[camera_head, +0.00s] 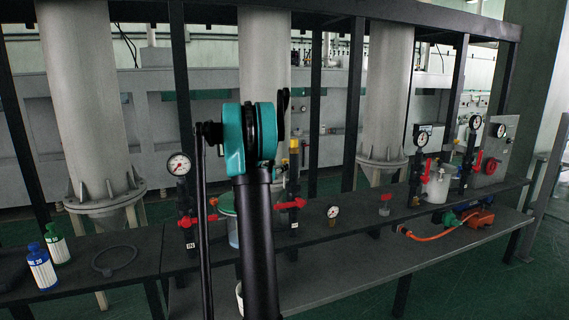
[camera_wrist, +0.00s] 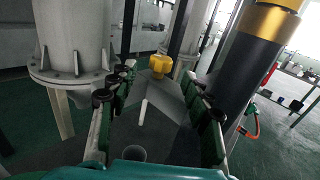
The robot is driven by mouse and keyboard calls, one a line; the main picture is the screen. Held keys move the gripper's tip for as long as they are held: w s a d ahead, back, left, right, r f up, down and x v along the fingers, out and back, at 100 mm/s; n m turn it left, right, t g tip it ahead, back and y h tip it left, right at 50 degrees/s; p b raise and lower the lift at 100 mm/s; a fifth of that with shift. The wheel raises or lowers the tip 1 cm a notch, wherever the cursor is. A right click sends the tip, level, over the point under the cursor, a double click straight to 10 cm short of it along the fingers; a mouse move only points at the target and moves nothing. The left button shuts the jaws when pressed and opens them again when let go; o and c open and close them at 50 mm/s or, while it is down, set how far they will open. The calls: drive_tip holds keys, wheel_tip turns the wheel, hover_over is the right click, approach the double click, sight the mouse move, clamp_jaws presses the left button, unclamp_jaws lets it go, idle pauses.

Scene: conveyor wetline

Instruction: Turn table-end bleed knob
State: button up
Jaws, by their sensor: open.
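A yellow lobed knob (camera_wrist: 159,66) shows in the wrist view, beyond and between the fingertips of my gripper (camera_wrist: 160,76). It sits above a grey angled surface. I cannot tell for sure that it is the bleed knob. My gripper is open with nothing between its fingers, and the knob looks apart from them. In the head view my gripper is hidden behind my own arm. A black post with a yellow band (camera_head: 293,146) stands partly behind my arm; a similar yellow-banded post (camera_wrist: 255,55) rises close to the right finger in the wrist view.
The dark bench (camera_head: 340,226) carries gauges, red-handled valves (camera_head: 291,205) and a small red-topped fitting (camera_head: 385,198). Two bottles (camera_head: 40,266) stand at the left. An orange pump with hose (camera_head: 478,217) is on the lower shelf. A flanged grey column (camera_wrist: 72,45) stands left of my gripper.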

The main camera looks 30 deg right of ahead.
sight(283, 162)
drive_tip(key=x, duration=0.6)
drive_tip(key=shift+d, duration=0.1)
clamp_jaws()
